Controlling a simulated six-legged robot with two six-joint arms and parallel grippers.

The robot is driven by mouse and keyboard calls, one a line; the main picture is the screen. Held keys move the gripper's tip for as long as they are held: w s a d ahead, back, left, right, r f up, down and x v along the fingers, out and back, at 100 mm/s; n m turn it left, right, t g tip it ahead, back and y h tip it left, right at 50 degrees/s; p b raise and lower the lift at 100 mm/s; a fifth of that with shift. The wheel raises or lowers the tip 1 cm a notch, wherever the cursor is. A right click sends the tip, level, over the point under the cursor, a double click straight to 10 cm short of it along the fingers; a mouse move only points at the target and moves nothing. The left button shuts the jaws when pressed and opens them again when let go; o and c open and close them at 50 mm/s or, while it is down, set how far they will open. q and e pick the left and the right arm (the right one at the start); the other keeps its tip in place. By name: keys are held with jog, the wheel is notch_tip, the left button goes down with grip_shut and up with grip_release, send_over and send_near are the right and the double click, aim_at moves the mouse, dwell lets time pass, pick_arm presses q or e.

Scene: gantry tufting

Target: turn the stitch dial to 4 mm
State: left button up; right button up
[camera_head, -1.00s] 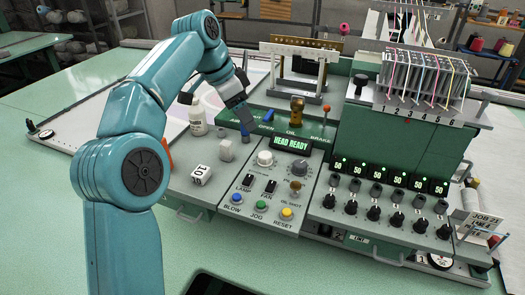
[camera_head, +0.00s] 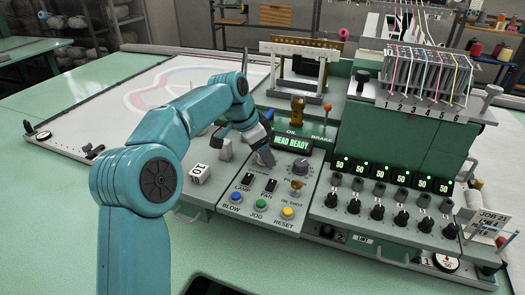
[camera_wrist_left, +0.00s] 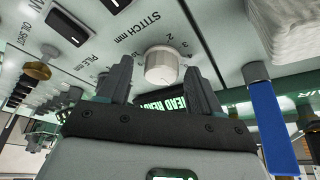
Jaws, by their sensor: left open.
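The stitch dial (camera_wrist_left: 161,66) is a white round knob on the light grey panel, beside the printed words "STITCH mm" and a small number scale. A dark mark shows on its face, but I cannot tell which number it points to. In the head view the dial is hidden behind my left gripper (camera_head: 264,156). That gripper is open over the panel. In the left wrist view its two fingers stand apart on either side of the dial's near part; I cannot tell whether they touch it. My right gripper is in neither view.
The "HEAD READY" display (camera_head: 292,143) is close behind the gripper. A dark knob (camera_head: 301,167) sits just right. The lamp switch (camera_head: 247,179), fan switch (camera_head: 271,186) and blue button (camera_head: 236,197) are in front. A blue handle (camera_wrist_left: 268,110) is near the fingers.

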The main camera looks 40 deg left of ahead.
pick_arm(q)
jog(key=shift+w, duration=0.1)
jog(key=c, duration=1)
jog(key=shift+c, duration=0.2)
jog(key=n+y, duration=0.1)
jog(key=n, duration=0.2)
jog(key=n+y, duration=0.1)
jog(key=n, duration=0.1)
jog(key=shift+d+n+t+b, duration=0.15)
jog(key=shift+n+t+b, duration=0.15)
jog(key=shift+n, duration=0.1)
jog(key=n+y, duration=0.2)
jog(key=n, duration=0.2)
jog(key=shift+d, duration=0.1)
jog(key=shift+n+g+y, duration=0.4)
jog(key=shift+n+y, duration=0.1)
jog(key=shift+n, duration=1)
